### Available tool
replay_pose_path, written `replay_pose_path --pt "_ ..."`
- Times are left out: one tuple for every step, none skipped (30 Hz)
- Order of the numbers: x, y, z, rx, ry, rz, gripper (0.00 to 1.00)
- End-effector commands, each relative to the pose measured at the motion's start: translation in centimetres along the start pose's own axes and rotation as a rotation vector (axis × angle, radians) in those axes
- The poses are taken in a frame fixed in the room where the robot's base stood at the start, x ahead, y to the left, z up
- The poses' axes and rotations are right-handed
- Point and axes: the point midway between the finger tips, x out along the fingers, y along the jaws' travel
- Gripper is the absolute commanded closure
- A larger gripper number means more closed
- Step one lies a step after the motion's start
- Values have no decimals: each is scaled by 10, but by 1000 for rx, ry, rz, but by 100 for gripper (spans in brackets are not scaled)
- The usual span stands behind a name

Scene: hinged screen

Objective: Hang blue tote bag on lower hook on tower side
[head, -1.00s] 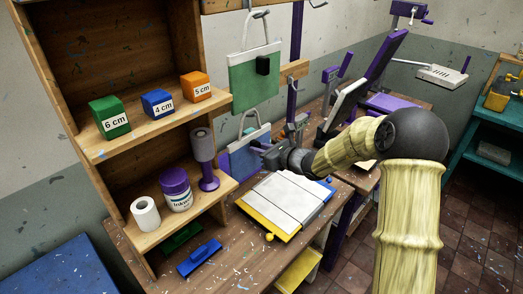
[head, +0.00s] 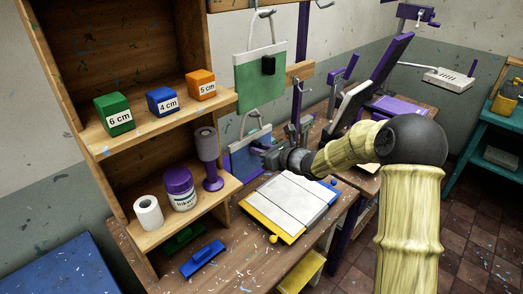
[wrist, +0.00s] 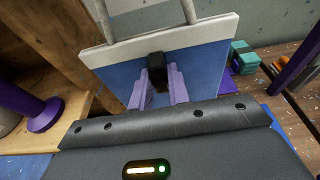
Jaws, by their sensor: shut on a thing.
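The blue tote bag (head: 238,162) has a white top band and pale grey handles. It hangs upright beside the shelf tower (head: 222,100), below a green bag. In the wrist view the blue bag (wrist: 205,75) fills the space ahead, with its handles rising out of the top edge. My gripper (head: 262,157) is shut on the black tab of the blue bag; the lilac fingers (wrist: 160,85) sit on both sides of the tab. I cannot make out the lower hook, nor whether the handle is around it.
A green bag (head: 250,88) hangs from the upper hook (head: 263,13). A white screen frame (head: 290,200) lies on the bench below my gripper. Cubes, an ink jar (head: 180,190) and rolls stand on the shelves. Purple clamps (head: 298,105) rise right of the bag.

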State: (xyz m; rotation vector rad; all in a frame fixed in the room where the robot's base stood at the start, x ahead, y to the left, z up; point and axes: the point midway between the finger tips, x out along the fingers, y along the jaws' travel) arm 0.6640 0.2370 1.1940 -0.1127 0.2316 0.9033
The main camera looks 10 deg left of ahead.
Motion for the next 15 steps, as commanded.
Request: replay_pose_path --pt "0 0 0 0 0 0 100" --pt "0 0 0 0 0 0 100" --pt "0 0 0 0 0 0 100" --pt "0 0 0 0 0 0 100" --pt "0 0 0 0 0 0 100" --pt "0 0 0 0 0 0 100" --pt "0 0 0 0 0 0 100" --pt "0 0 -1 0 0 0 100" --pt "0 0 -1 0 0 0 100" --pt "0 0 -2 0 0 0 100" --pt "0 0 -2 0 0 0 100" --pt "0 0 -2 0 0 0 100" --pt "0 0 -2 0 0 0 100" --pt "0 0 -3 0 0 0 100" --pt "1 0 -3 -1 0 0 100"
